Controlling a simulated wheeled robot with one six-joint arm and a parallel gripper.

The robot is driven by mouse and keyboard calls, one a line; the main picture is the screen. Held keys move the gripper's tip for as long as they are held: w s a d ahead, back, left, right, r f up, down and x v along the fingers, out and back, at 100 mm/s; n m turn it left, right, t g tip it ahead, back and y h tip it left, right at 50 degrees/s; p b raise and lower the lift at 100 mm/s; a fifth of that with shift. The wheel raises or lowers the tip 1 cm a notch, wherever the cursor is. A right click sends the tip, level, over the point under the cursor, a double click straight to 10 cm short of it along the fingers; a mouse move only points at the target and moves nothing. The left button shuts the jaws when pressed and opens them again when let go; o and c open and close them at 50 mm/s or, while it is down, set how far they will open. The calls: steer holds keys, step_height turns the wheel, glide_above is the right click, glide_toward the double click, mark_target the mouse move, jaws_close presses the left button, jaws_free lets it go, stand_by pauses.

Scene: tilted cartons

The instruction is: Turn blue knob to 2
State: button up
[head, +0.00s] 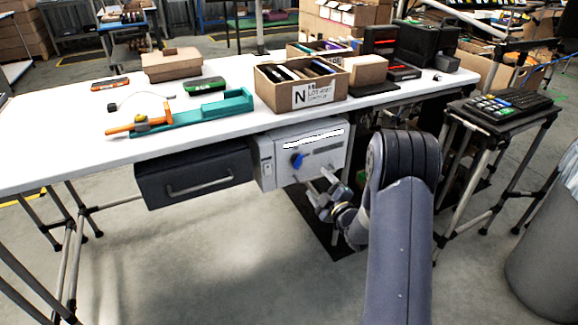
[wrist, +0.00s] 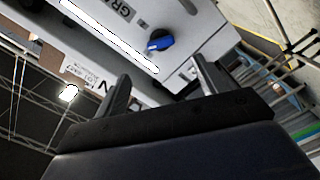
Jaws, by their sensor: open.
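The blue knob (head: 297,160) sits on the front of a light grey box (head: 325,158) mounted under the table's front edge. Any numbers around the knob are too small to read. My gripper (head: 321,188) is open and empty, below and to the right of the knob in the head view. In the wrist view its two fingers (wrist: 160,90) stand wide apart, and the knob lies beyond them, apart from both.
A dark drawer (head: 195,174) with a bar handle hangs left of the grey box. The white table (head: 60,140) holds a carton (head: 285,95) marked N, a teal and orange tool (head: 185,113) and several small items. A side stand (head: 505,115) holds a keyboard at right.

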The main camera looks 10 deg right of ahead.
mark_target(300, 164)
steer(key=x, duration=1)
steer(key=shift+w+a, duration=0.15)
steer(key=shift+w, duration=0.25)
steer(key=c, duration=1)
steer(key=shift+f+b, duration=0.1)
steer(key=shift+b, duration=0.2)
